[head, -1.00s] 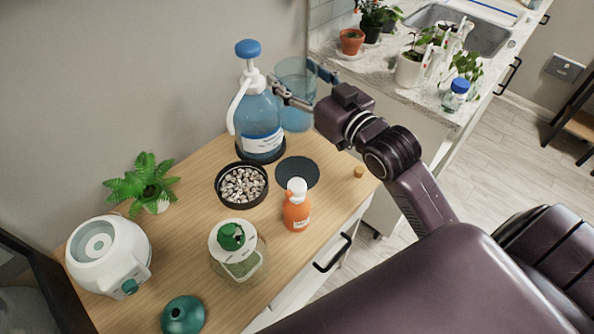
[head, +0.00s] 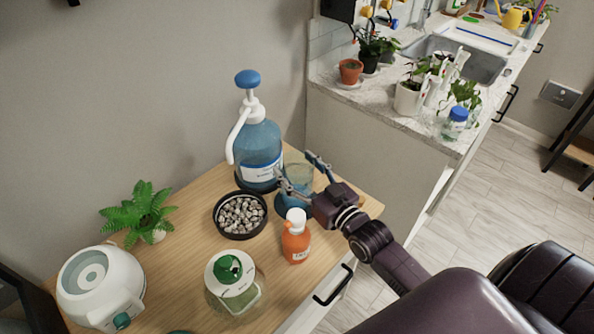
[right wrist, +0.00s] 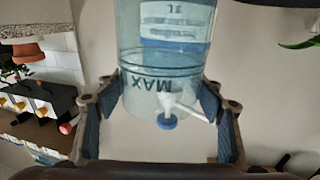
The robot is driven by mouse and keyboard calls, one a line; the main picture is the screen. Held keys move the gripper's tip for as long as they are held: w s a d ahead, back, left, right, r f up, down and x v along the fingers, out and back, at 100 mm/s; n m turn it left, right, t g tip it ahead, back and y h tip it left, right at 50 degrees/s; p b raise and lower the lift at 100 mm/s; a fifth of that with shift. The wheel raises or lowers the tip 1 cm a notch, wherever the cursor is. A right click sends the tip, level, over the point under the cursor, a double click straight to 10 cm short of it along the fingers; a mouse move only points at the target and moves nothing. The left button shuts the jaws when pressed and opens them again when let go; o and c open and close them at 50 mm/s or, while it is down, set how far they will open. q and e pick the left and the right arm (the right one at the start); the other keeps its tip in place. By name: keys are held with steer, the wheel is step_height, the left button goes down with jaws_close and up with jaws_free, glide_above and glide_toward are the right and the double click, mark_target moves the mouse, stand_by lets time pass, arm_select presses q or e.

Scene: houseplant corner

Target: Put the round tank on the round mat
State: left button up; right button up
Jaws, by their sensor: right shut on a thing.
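The round tank (head: 299,176) is a clear, bluish cylinder over the right part of the wooden top, beside the large pump bottle. My right gripper (head: 299,180) is shut on its sides, one finger on each side. In the right wrist view the tank (right wrist: 150,85) sits between the two fingers, with a MAX mark on its wall. The tank is upright. My left gripper is not in view.
The blue pump bottle (head: 258,150) stands close behind the tank. A dark dish of pebbles (head: 241,215) is to its left, and an orange bottle (head: 296,240) stands in front. A green-lidded jar (head: 232,280), white appliance (head: 98,285) and fern (head: 140,212) are farther left.

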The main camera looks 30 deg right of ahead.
steer(key=shift+w+f, duration=0.1)
steer(key=shift+f, duration=0.5)
steer(key=o, duration=1.7)
steer(key=shift+f, duration=0.15)
steer(key=shift+o, duration=0.2)
steer(key=shift+r, duration=0.2)
steer(key=s+d+b, duration=0.1)
steer(key=s, duration=1.1)
steer(key=shift+d, duration=0.35)
